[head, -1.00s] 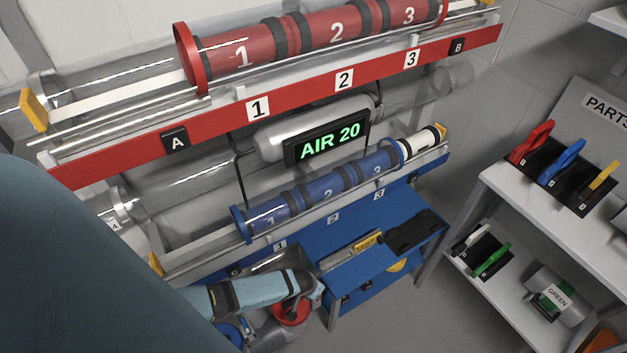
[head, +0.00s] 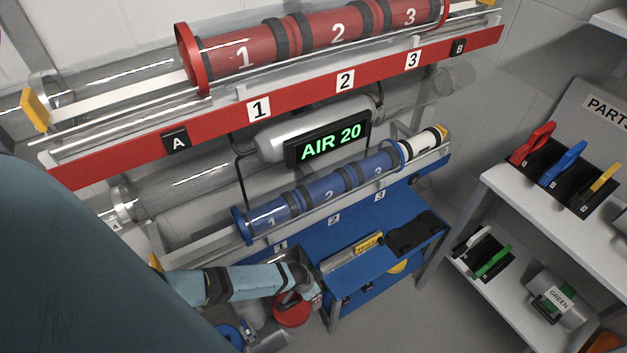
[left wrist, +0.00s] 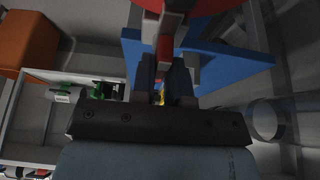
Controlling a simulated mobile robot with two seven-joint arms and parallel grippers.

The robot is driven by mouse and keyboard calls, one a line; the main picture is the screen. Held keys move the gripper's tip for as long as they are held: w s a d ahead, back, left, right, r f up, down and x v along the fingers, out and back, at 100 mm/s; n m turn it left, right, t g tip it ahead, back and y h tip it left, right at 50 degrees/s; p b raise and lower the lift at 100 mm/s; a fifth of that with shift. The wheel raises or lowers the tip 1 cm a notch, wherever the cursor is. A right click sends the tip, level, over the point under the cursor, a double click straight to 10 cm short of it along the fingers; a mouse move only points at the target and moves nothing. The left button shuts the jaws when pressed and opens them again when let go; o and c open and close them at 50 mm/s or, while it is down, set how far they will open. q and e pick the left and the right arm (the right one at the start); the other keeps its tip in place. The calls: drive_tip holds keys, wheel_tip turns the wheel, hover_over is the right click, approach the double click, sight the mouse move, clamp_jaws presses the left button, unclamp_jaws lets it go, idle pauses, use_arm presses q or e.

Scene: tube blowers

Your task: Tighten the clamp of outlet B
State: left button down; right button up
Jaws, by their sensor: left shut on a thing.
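My left arm comes in low in the head view, and its wrist is beside a round red part (head: 292,310) in front of the blue bench. My fingertips are hard to make out there. In the left wrist view my left gripper (left wrist: 166,80) is shut on a narrow grey-and-red bar (left wrist: 166,40), below a red curved part at the top edge. A plate marked B (head: 458,47) is at the right end of the red rail. I cannot make out a clamp for certain. My right gripper is not in view.
A red tube (head: 338,35) and a blue tube (head: 325,194) lie along the wall rails, with an AIR 20 display (head: 330,145) between them. The blue bench (head: 310,236) is just right of my arm. A parts shelf (head: 530,200) stands at the right. Grey floor is open between them.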

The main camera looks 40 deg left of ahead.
use_arm(q)
drive_tip(key=shift+s, duration=0.1)
drive_tip(key=c, duration=1.2)
unclamp_jaws()
drive_tip(key=shift+o, duration=0.3)
drive_tip(key=shift+r, duration=0.1)
drive_tip(key=shift+s+a+r, duration=0.1)
drive_tip(key=shift+r, duration=0.25)
drive_tip(key=p+v, duration=0.2)
drive_tip(key=v, duration=1.1)
drive_tip(key=shift+f, duration=0.1)
